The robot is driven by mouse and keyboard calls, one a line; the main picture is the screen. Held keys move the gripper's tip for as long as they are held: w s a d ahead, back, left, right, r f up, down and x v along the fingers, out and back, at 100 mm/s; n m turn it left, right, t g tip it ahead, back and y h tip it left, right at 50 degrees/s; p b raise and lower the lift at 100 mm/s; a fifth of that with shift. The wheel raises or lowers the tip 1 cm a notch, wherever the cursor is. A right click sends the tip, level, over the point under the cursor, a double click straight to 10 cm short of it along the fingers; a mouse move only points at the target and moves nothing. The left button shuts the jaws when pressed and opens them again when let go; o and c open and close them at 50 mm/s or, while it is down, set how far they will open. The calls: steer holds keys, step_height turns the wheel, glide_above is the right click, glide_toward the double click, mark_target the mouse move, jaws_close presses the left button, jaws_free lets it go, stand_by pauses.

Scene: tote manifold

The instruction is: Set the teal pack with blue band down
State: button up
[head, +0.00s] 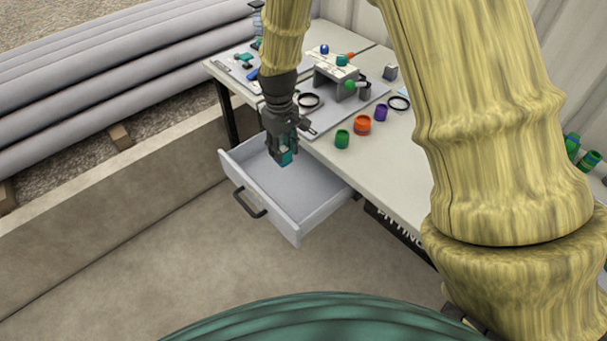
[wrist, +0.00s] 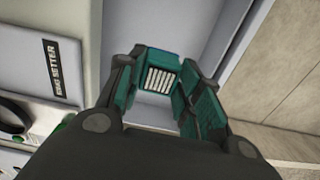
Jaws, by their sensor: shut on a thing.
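My gripper (head: 281,150) points down over the open drawer, shut on the teal pack (head: 287,158). In the wrist view, the pack (wrist: 160,70) sits between the fingertips and shows a pale ribbed patch on its near face. Its blue band cannot be made out clearly. The open drawer (head: 314,216) is pale grey, and its visible floor is bare. From the head view I cannot tell how far the pack is above the drawer floor.
The white bench (head: 390,148) above the drawer holds a green fitting (head: 342,138), an orange fitting (head: 362,125), a purple fitting (head: 381,112) and a grey board with a manifold block. The drawer's black handle (head: 249,203) faces the open floor. Grey pipes (head: 120,70) lie at left.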

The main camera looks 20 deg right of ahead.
steer(key=shift+d+f, duration=0.15)
steer(key=shift+d, duration=0.1)
steer(key=shift+f, duration=0.3)
steer(key=shift+f+p, duration=0.55)
steer(key=shift+f, duration=4)
steer(key=shift+s+f, duration=0.1)
steer(key=shift+f, duration=0.05)
steer(key=o, duration=1)
steer(key=shift+o, duration=0.2)
step_height(320, 180, up, 12)
steer(key=shift+r+b, duration=0.15)
steer(key=shift+b, duration=0.5)
